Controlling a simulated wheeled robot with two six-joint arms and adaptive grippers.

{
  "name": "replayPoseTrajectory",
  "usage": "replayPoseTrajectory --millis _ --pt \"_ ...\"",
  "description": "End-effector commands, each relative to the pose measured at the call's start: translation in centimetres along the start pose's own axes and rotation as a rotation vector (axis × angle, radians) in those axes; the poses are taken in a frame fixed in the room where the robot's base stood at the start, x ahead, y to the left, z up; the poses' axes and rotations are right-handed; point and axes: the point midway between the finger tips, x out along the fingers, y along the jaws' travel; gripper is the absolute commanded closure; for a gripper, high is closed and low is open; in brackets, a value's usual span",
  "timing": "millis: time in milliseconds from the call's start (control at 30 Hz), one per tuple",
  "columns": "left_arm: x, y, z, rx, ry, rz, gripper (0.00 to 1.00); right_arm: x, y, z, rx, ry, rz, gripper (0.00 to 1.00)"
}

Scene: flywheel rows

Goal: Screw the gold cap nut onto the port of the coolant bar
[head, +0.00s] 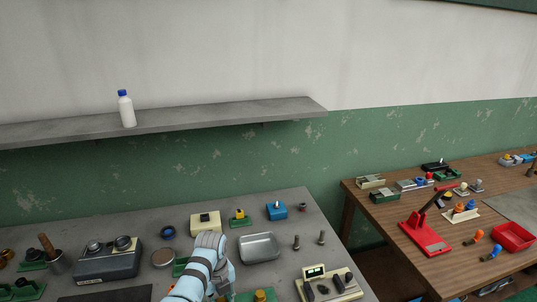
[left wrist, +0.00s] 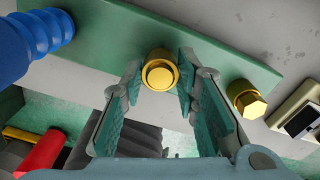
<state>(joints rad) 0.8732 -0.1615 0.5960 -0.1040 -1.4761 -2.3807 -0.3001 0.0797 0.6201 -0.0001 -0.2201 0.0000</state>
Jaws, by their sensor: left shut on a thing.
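The coolant bar appears as a flat green bar (left wrist: 105,40) in the left wrist view. My left gripper (left wrist: 160,76) is over it, its two teal-padded fingers closed on a round gold cap nut (left wrist: 160,71). The picture does not show clearly whether the nut touches a port beneath it. A second gold fitting with a hex head (left wrist: 247,98) stands on the bar to the right, apart from the fingers. In the head view it shows as a small gold spot (head: 261,295) at the bottom edge. My left gripper (head: 222,294) there is mostly hidden by my arm. My right gripper is not in view.
A blue ridged part (left wrist: 45,32) and a red cylinder (left wrist: 42,152) are left of my fingers. A cream meter (head: 330,284) stands right of the bar. A metal tray (head: 260,247) and two bolts (head: 297,242) are behind. A wooden table (head: 380,222) stands to the right.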

Motion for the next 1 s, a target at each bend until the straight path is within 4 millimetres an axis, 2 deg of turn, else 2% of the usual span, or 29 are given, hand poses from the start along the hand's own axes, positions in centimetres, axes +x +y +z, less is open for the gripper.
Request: replayPoseTrajectory --millis 167,200,233,533,800,1000 --pt "0.0 0.0 -0.1 0.01 0.002 0.0 0.96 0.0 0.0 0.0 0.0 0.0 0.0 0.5" --pt "0.0 0.0 -0.1 0.009 0.002 0.0 0.67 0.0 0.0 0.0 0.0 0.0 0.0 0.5" --pt "0.0 0.0 -0.1 0.009 0.002 0.0 0.65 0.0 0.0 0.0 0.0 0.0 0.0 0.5" --pt "-0.1 0.0 0.0 0.007 0.0 0.0 0.65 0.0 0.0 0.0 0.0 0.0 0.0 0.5" --pt "-2.6 -0.1 0.0 0.006 -0.001 -0.001 0.65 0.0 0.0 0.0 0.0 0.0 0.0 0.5" --pt "-3.0 0.0 0.0 0.006 0.001 0.0 0.65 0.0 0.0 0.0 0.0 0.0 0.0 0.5"
